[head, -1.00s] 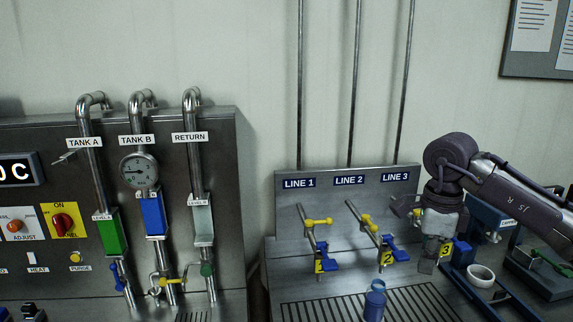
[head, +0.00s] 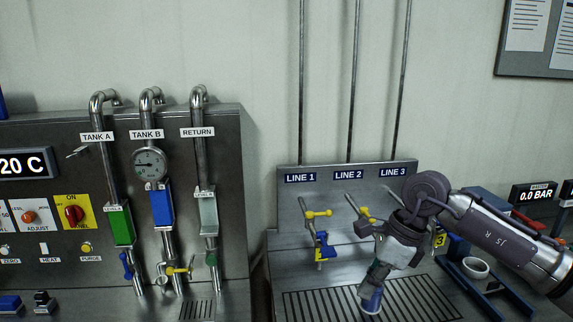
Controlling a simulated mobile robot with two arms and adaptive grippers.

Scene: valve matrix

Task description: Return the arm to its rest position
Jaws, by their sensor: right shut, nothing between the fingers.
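My right arm reaches in from the right edge. My right gripper (head: 374,280) points down and to the left, shut and empty, in front of the LINE 2 and LINE 3 valves. A blue cylindrical container (head: 371,299) on the bench shows just below its fingertips, partly covered by it; I cannot tell whether they touch. The LINE 1 valve (head: 320,240), with yellow and blue handles, is in clear view to the left. The arm hides most of the LINE 2 and LINE 3 valves. My left gripper is not in view.
A slotted drain grate (head: 315,305) lies on the bench. A pressure display (head: 535,195) stands at the right. The tank panel (head: 225,150) with pipes, gauge and knobs fills the left.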

